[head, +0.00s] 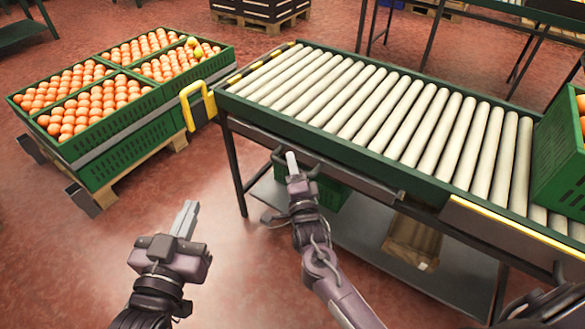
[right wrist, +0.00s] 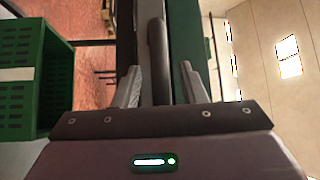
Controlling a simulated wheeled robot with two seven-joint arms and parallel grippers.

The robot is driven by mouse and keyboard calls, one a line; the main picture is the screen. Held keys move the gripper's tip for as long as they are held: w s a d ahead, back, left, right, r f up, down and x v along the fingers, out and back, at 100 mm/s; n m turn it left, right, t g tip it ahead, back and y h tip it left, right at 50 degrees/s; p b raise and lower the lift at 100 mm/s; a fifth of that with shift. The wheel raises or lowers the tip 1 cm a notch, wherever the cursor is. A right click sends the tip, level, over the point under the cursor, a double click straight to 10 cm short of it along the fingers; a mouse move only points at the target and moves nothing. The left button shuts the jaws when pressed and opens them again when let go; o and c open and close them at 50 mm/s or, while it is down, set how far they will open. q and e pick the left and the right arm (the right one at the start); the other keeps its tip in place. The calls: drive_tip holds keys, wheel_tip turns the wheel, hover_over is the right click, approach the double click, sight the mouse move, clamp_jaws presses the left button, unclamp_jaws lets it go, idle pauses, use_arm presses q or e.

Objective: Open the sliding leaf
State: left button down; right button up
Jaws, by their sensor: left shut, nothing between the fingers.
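A dark grey panel (head: 352,165) runs along the front under the roller conveyor; it looks like the sliding leaf. A dark handle bar (head: 312,162) curves out at its left part. My right gripper (head: 292,160) is at this bar. In the right wrist view, its fingers (right wrist: 159,85) are spread, with a dark upright bar (right wrist: 157,45) between them and gaps on both sides. I cannot tell how deep the bar sits. My left gripper (head: 188,215) is shut and empty, low over the floor, left of the conveyor and away from the panel.
Green crates of oranges (head: 115,118) stand on a pallet at the left. A brown box (head: 412,242) lies on the lower shelf. A green crate (head: 562,150) stands on the rollers at right. The red floor at lower left is clear.

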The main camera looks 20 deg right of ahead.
drive_tip(key=shift+w, duration=0.1)
clamp_jaws()
idle(0.5)
